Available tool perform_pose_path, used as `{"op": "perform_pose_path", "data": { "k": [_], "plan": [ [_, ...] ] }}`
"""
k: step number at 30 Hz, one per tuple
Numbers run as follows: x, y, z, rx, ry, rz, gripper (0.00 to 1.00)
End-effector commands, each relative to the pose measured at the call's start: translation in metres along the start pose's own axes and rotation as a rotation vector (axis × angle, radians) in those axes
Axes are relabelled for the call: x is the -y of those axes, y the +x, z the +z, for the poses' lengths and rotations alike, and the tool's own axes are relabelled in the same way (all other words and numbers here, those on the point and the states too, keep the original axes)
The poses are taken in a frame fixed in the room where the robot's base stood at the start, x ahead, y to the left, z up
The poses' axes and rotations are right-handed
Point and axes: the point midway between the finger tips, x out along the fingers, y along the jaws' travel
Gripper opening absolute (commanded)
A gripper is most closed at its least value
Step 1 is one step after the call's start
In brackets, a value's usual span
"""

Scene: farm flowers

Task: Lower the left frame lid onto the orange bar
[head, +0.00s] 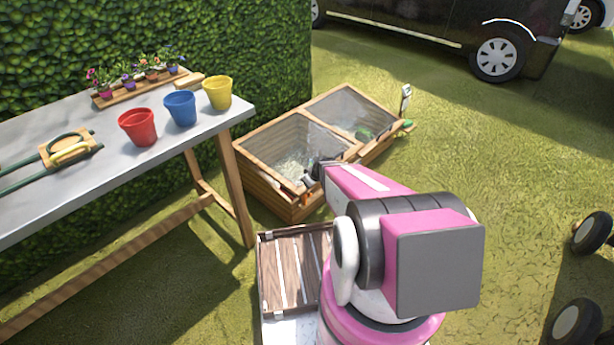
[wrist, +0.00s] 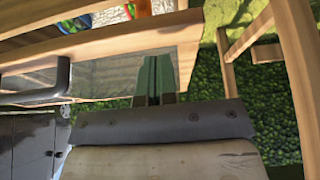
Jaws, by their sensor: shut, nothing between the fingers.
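The left frame lid (head: 284,140), a wooden frame with a glass pane, lies over the left half of the wooden cold frame (head: 264,186) in the head view. I cannot tell how far it is raised. My gripper (head: 312,172) is at the lid's front right part, partly hidden by my arm. In the wrist view my gripper (wrist: 155,80) is shut and empty, against a glass pane and close to a wooden rail (wrist: 110,45). Whether it touches the lid is unclear. A dark handle (wrist: 63,78) shows at the left.
The right lid (head: 350,108) adjoins the left one. A grey-topped table (head: 70,150) with red (head: 138,127), blue (head: 181,108) and yellow (head: 217,92) pots stands left. A wooden slatted crate (head: 284,270) is in front.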

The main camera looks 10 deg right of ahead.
Motion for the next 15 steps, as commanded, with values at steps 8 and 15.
{"op": "perform_pose_path", "data": {
  "k": [8, 15],
  "plan": [
    [0.0001, 0.0133, 0.0093, 0.001, -0.001, -0.001, 0.00],
    [0.0002, 0.0140, 0.0099, 0.001, -0.001, 0.000, 0.00]
  ]
}}
